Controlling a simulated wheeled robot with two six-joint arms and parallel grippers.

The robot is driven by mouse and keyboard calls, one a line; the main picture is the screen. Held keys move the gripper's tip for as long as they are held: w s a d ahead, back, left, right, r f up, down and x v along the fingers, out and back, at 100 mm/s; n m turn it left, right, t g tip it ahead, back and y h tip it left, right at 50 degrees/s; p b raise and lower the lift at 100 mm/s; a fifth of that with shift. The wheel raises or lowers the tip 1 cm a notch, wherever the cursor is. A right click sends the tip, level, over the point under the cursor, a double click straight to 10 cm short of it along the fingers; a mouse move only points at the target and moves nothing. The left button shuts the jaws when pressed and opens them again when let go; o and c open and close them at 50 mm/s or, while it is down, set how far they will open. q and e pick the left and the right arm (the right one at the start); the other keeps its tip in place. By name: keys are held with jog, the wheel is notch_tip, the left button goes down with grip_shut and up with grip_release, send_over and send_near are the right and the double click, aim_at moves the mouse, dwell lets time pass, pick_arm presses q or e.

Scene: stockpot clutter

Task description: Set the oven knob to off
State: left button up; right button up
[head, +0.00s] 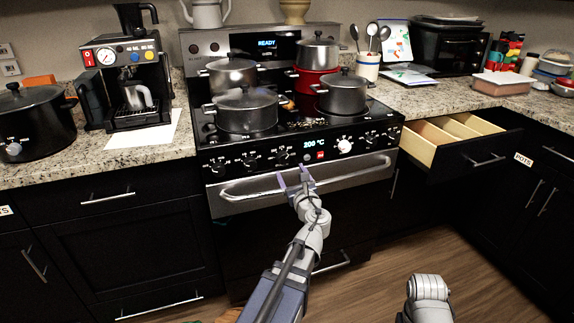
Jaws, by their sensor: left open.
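The stove's front panel has a knob with a pale dial (344,145), which looks like the oven knob, right of a lit display (314,143) reading 200 °C. The knob's exact pointer position is too small to read. My left gripper (293,178) is open and empty, with its two fingers pointing up in front of the oven door handle (240,188). It is below and to the left of the pale knob and apart from it. Part of my right arm shows at the bottom right, but its gripper is out of view.
Several black knobs (249,160) line the same panel. Several pots stand on the cooktop, including a lidded front-left pot (246,110) and a front-right pot (343,93). An open drawer (455,140) juts out right of the stove. The floor (400,265) in front is mostly clear.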

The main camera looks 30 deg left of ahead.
aim_at(284, 160)
pick_arm(q)
jog(key=x, duration=0.6)
jog(key=shift+w+a+f, duration=0.1)
jog(key=shift+w+a, duration=0.05)
jog(key=shift+a, duration=0.05)
jog(key=shift+c, duration=0.4)
grip_shut()
